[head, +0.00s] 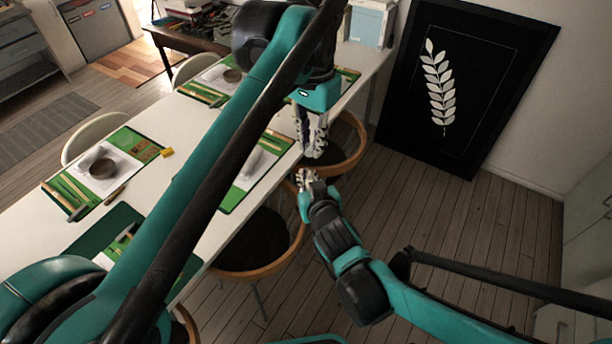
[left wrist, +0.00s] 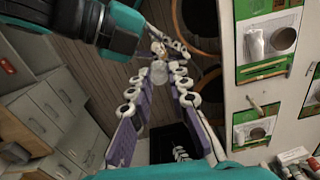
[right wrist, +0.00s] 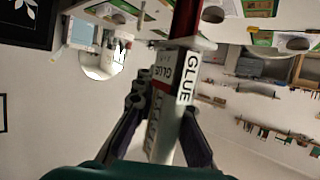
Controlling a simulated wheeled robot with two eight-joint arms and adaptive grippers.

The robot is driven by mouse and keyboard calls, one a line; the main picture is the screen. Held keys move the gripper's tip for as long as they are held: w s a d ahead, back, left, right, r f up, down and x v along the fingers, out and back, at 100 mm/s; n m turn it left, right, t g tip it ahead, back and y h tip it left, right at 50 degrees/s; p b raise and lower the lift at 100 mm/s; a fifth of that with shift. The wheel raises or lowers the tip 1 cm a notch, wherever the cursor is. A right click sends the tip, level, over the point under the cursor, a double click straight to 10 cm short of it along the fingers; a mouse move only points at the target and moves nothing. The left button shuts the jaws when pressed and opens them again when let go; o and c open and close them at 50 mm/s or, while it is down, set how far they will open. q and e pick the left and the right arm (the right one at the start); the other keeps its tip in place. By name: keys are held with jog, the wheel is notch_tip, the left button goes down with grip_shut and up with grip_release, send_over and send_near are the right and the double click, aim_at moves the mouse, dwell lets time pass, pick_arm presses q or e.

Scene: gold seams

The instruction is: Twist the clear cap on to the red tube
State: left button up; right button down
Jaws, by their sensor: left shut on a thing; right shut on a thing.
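My left gripper (head: 314,152) is above my right gripper (head: 306,176), close to it, beyond the table edge. In the left wrist view, my left gripper (left wrist: 159,80) is shut on a small pale, translucent piece, the clear cap (left wrist: 159,72). My right gripper (left wrist: 170,48) shows just past it. In the right wrist view, my right gripper is shut on the red tube (right wrist: 188,85), which has white faces lettered GLUE and a red part at the top.
A white table (head: 185,130) with green place mats, bowls and small tools lies to the left. Round wooden-rimmed chairs (head: 262,272) stand beneath the grippers. A black framed leaf picture (head: 470,75) leans at the wall. Wooden floor (head: 440,230) on the right is clear.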

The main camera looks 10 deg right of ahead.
aim_at(311, 172)
pick_arm(q)
jog(key=shift+f, duration=0.1)
jog(key=shift+f, duration=1.95)
jog(key=shift+f, duration=0.85)
jog(key=shift+f, duration=0.55)
